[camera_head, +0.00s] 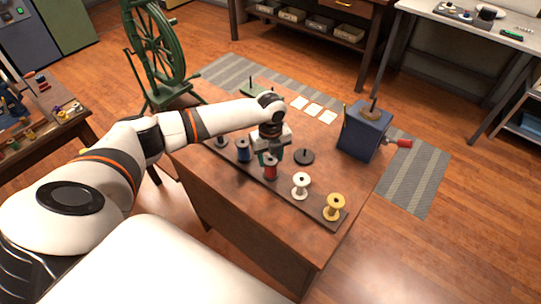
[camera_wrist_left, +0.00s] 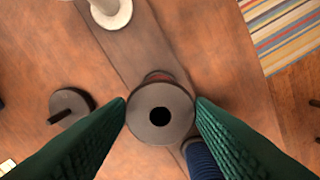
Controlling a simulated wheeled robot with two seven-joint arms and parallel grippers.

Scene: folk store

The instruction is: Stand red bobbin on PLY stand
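The red bobbin (camera_head: 270,170) stands upright on the dark rack strip on the table. In the left wrist view its grey top flange (camera_wrist_left: 160,128) shows from above, with a dark centre hole. My left gripper (camera_head: 271,157) is right above it, pointing down. Its green fingers (camera_wrist_left: 161,101) are apart, one on each side of the flange, with little or no gap. A dark round stand with a short peg (camera_head: 304,156) is just right of the gripper; it also shows in the left wrist view (camera_wrist_left: 72,108). I see no legible PLY label. My right gripper is not in view.
A blue bobbin (camera_head: 243,150), white bobbin (camera_head: 300,186) and yellow bobbin (camera_head: 334,207) share the rack (camera_head: 318,207). A blue box with a red-handled crank (camera_head: 364,132) stands at the table's right. Pale cards (camera_head: 313,109) lie behind. A green spinning wheel (camera_head: 160,50) stands beyond.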

